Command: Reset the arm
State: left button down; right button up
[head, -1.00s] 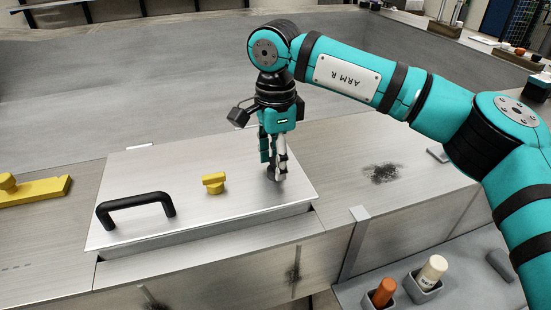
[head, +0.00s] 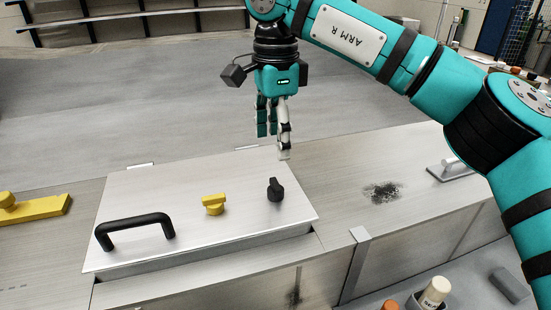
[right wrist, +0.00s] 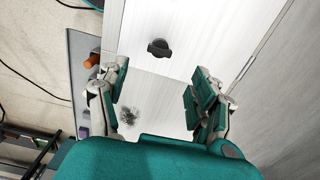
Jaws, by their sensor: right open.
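My right gripper (head: 273,130) hangs open and empty above the metal panel (head: 150,200), with its fingers pointing down. A small black knob (head: 275,190) stands on the panel below the fingers, apart from them. In the right wrist view the two finger sets of my right gripper (right wrist: 160,90) are spread wide, and the black knob (right wrist: 159,47) shows beyond them. A yellow knob (head: 214,204) and a black bar handle (head: 135,230) are also on the panel. My left gripper is not in view.
A yellow tool (head: 30,207) lies at the left. A dark smudge (head: 382,192) marks the metal top at the right, near a grey-handled block (head: 452,169). Orange and white bottles (head: 435,292) stand in holders at the lower right. The grey surface behind is clear.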

jog(key=shift+r, duration=1)
